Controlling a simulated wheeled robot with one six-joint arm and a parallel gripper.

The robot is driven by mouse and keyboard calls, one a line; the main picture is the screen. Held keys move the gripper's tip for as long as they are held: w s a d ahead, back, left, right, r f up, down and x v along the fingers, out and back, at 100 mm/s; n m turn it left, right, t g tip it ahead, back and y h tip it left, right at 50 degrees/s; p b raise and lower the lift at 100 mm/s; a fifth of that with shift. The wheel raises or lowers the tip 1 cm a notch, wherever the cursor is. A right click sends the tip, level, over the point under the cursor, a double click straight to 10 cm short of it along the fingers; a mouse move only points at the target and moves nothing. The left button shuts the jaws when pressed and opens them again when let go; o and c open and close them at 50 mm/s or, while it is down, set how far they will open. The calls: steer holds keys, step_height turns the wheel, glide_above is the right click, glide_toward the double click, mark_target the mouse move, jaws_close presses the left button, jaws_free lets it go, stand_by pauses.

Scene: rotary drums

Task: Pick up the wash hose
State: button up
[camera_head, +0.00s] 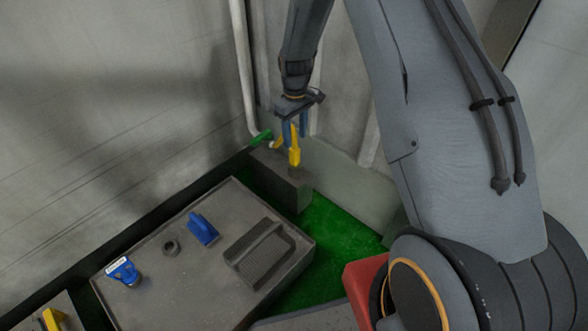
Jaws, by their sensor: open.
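A yellow piece (294,156) stands upright on a dark grey block against the back wall. A smaller yellow part and a green end (262,137) show just left of it. They look like one hand piece, probably the wash hose, but I cannot tell whether they join. My gripper (294,131) points down above the block, with its blue-grey fingers open around or beside the top of the yellow piece. Whether the fingers touch it is not clear. Part of the piece is hidden behind the fingers.
A grey bench (180,290) in front holds a blue tool (202,229), a blue clamp-like item (123,271), a dark ring (171,247) and a ribbed tray (262,258). The grey block (290,188) stands behind it. A pale pipe (243,70) runs down the wall.

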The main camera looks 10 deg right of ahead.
steer(key=b, duration=0.2)
glide_above(295, 156)
steer(key=w, duration=0.2)
steer(key=shift+n, duration=0.3)
step_height(295, 156, down, 6)
steer(key=shift+s+a+r, duration=0.1)
steer(key=shift+a+r, duration=0.05)
steer(key=shift+w+d+f+b, duration=0.2)
steer(key=shift+f+b, duration=0.5)
steer(key=shift+f, duration=1.25)
steer(key=shift+w+d+f+b, duration=0.15)
steer(key=shift+f+b, duration=0.5)
steer(key=shift+f, duration=1.25)
steer(key=shift+s, duration=0.1)
jaws_close()
